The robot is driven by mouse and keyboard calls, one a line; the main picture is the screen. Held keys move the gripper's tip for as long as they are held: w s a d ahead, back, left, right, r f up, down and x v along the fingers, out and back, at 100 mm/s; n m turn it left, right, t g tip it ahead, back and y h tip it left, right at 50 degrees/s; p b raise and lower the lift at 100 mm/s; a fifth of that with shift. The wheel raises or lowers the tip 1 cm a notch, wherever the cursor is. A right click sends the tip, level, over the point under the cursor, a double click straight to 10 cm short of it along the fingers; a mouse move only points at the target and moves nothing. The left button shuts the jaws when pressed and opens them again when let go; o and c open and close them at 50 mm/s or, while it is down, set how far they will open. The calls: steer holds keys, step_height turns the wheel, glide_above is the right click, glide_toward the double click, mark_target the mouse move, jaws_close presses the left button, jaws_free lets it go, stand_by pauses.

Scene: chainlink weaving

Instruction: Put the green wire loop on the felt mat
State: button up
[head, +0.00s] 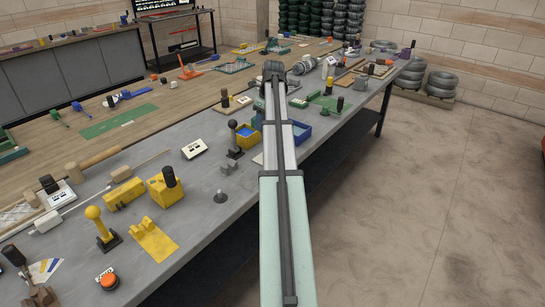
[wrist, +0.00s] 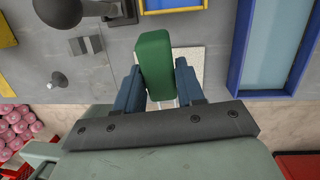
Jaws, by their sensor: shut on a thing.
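My gripper (wrist: 159,78) is shut on a green block-like piece (wrist: 154,58) in the wrist view, with one blue finger on each side of it. The piece looks like a thick rounded bar. I cannot make out a clear wire loop on it. A pale speckled square (wrist: 190,58), which looks like the felt mat, lies behind and partly under the held piece. In the wrist view I cannot tell whether they touch. A pale corner (head: 258,159) beside my arm in the head view looks like the same square. My arm hides the gripper in the head view.
A blue tray (wrist: 236,60) is to the right of the pale square, and a yellow-and-blue tray (wrist: 178,10) is above it. A black-ball lever (head: 233,134) and a grey block (wrist: 86,45) stand left. The table's front edge is close, with floor beyond.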

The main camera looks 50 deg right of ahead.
steer(key=s, duration=0.2)
steer(key=s+g, duration=0.1)
steer(key=shift+s+a+r+m+g+h, duration=0.1)
steer(key=shift+s+r+m+g+h, duration=0.05)
steer(key=shift+s+m+g+h, duration=0.2)
steer(key=shift+s, duration=0.3)
steer(key=shift+s+f, duration=0.1)
steer(key=shift+f, duration=4.85)
steer(key=shift+f, duration=0.1)
steer(key=o, duration=1.1)
step_height(320, 180, up, 12)
steer(key=shift+r, duration=0.15)
